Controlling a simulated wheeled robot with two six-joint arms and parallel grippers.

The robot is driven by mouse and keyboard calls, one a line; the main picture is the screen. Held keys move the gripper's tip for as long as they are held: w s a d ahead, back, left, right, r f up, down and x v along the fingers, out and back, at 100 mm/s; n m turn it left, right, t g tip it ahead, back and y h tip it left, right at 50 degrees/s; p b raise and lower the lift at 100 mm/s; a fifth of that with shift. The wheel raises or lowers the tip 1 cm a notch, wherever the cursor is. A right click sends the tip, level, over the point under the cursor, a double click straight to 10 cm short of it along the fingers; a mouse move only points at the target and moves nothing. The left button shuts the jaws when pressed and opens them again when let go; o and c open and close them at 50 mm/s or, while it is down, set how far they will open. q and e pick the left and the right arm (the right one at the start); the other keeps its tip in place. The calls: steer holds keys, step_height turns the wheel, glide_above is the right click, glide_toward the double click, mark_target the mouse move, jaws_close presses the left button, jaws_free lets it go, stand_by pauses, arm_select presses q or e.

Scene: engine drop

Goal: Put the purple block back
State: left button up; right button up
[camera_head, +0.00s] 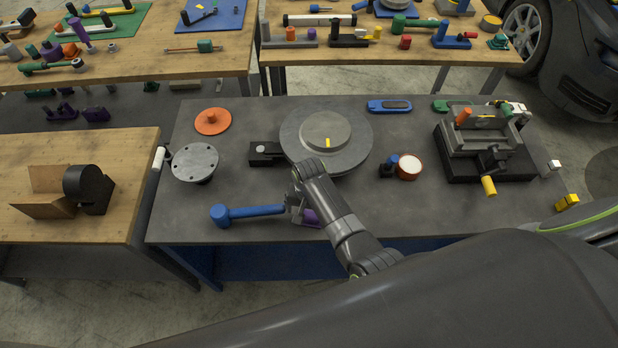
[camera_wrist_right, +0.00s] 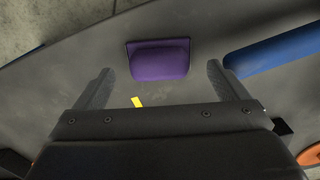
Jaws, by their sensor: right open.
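The purple block (camera_head: 308,217) lies on the grey table, partly hidden under my right gripper in the head view. In the right wrist view the purple block (camera_wrist_right: 160,60) is whole, with a rounded top and a flat flange along one side. My right gripper (camera_head: 297,207) is above the table beside the block. In the right wrist view its two fingers (camera_wrist_right: 161,70) are spread wide, with the block ahead of and between them. Nothing is held, and no finger visibly touches the block. My left gripper is not in view.
A blue hammer (camera_head: 248,213) lies close to the block; its blue part (camera_wrist_right: 275,50) is near one finger. A large grey round plate (camera_head: 358,152) stands behind the gripper. A flanged disc (camera_head: 195,162) and a vise (camera_head: 470,150) stand on either side. The table's front edge is near.

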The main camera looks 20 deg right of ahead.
mark_target(309, 212)
step_height(309, 212, up, 2)
steer(key=shift+w+r+p, duration=0.1)
steer(key=shift+p, duration=0.4)
steer(key=shift+r, duration=0.3)
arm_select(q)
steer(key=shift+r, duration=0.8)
arm_select(e)
step_height(309, 212, up, 11)
steer(key=shift+r, duration=0.15)
